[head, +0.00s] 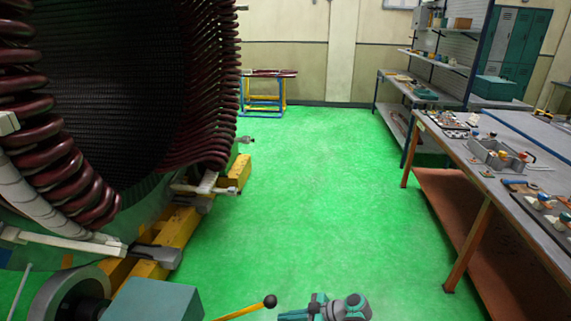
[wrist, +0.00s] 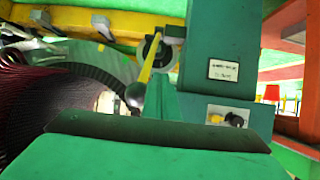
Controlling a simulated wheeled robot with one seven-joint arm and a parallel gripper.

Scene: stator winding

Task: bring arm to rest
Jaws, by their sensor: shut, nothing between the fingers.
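My gripper (wrist: 162,92) shows as a green tapered shape in the wrist view, its fingers together and nothing held. A teal and grey part of my arm shows at the bottom edge of the head view. A yellow lever (head: 240,312) with a black ball knob (head: 270,301) is just left of it. In the wrist view the knob (wrist: 135,95) appears close beside the fingers; I cannot tell whether they touch.
The large stator (head: 120,90) with dark red coils fills the left on yellow supports (head: 175,232). A teal machine box (head: 155,300) stands below it. A workbench (head: 535,170) with tools is at the right. Green floor between is clear.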

